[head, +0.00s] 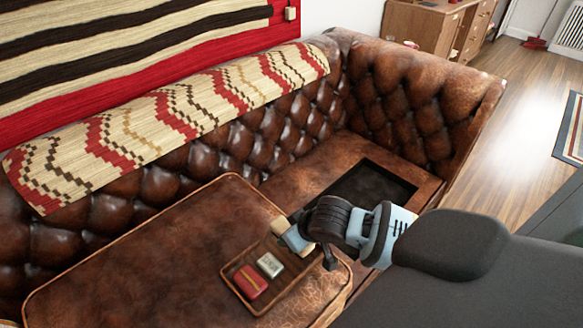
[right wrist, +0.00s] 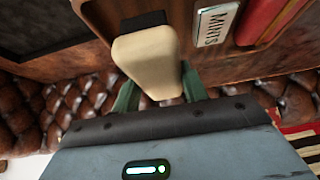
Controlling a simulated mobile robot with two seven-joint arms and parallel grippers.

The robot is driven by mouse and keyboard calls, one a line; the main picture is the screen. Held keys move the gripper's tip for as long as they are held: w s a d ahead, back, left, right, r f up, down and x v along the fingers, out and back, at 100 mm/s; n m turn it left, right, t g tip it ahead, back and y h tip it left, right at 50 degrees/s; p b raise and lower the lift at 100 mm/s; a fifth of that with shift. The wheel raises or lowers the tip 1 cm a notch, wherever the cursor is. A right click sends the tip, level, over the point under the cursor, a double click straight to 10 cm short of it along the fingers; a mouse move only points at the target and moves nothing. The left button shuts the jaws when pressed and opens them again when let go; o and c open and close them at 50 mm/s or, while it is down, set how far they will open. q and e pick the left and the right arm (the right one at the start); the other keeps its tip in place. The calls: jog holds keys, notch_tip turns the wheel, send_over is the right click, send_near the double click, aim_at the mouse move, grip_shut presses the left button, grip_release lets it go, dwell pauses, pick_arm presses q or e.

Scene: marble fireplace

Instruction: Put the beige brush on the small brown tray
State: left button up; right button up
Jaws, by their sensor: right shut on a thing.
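The beige brush (right wrist: 147,62) is between the two green fingers of my right gripper (right wrist: 158,92), with a dark strip at its far end. In the head view a beige end of the brush (head: 280,225) shows past my right gripper (head: 292,238), which is shut on it. The small brown tray (head: 262,250) lies on the sofa seat, and the gripper is over its far edge. A red box (head: 250,282) and a pale mints tin (head: 270,265) are in the tray. I cannot tell whether the brush touches the tray. My left gripper is out of view.
The brown leather sofa (head: 150,250) has a tufted back with a patterned throw (head: 150,125) over it. A dark rectangular tray (head: 372,188) lies on the seat at the right. The tray's near right part looks clear.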

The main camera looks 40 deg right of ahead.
aim_at(309, 248)
notch_tip(309, 248, down, 4)
jog(key=shift+a+r+b, duration=0.1)
jog(key=shift+r+b, duration=0.1)
jog(key=shift+b, duration=0.3)
jog(key=o, duration=1)
jog(key=shift+f, duration=0.1)
jog(key=shift+c, duration=0.2)
jog(key=p+v, duration=0.2)
jog(key=v, duration=0.9)
jog(key=shift+w+p, duration=0.1)
jog(key=shift+p, duration=0.25)
jog(key=shift+s+r, duration=0.3)
jog(key=shift+r, duration=0.3)
